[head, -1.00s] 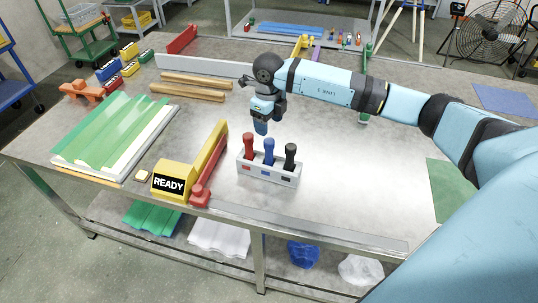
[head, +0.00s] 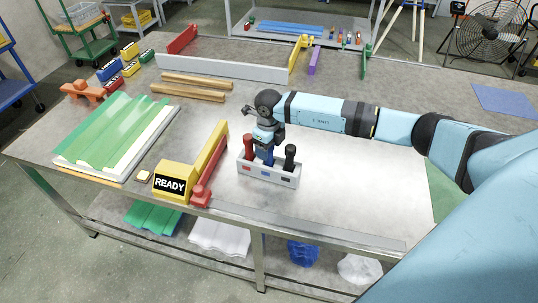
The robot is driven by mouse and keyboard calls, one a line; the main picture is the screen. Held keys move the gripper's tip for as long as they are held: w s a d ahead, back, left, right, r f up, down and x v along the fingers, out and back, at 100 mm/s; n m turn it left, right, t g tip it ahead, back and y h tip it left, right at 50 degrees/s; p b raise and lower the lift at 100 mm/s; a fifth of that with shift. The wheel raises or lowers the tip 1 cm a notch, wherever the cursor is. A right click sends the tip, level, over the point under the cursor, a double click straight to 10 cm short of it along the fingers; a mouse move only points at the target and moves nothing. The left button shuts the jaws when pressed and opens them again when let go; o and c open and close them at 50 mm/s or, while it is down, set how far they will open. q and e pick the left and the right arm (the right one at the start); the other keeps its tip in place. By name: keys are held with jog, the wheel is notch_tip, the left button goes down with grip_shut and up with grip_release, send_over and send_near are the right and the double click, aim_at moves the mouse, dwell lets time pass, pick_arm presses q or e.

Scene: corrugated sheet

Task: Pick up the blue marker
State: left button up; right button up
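The grey holder (head: 266,178) stands near the front edge of the table with three markers upright in it. The blue marker (head: 268,158) is in the middle slot, its upper part hidden by my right gripper. The red marker (head: 249,150) is on its left and the black marker (head: 289,157) on its right. My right gripper (head: 268,147) points down at the top of the blue marker. Its fingers are too small and covered to tell whether they are open or shut. My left gripper is not in view.
A yellow READY block (head: 172,182) with a red-ended bar stands left of the holder. Green corrugated sheet (head: 112,130) lies on a white stack further left. Wooden rods (head: 190,88) and a long grey bar lie behind. The table right of the holder is clear.

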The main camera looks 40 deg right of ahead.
jog(key=c, duration=1)
jog(key=shift+o, duration=0.2)
jog(key=shift+r, duration=0.15)
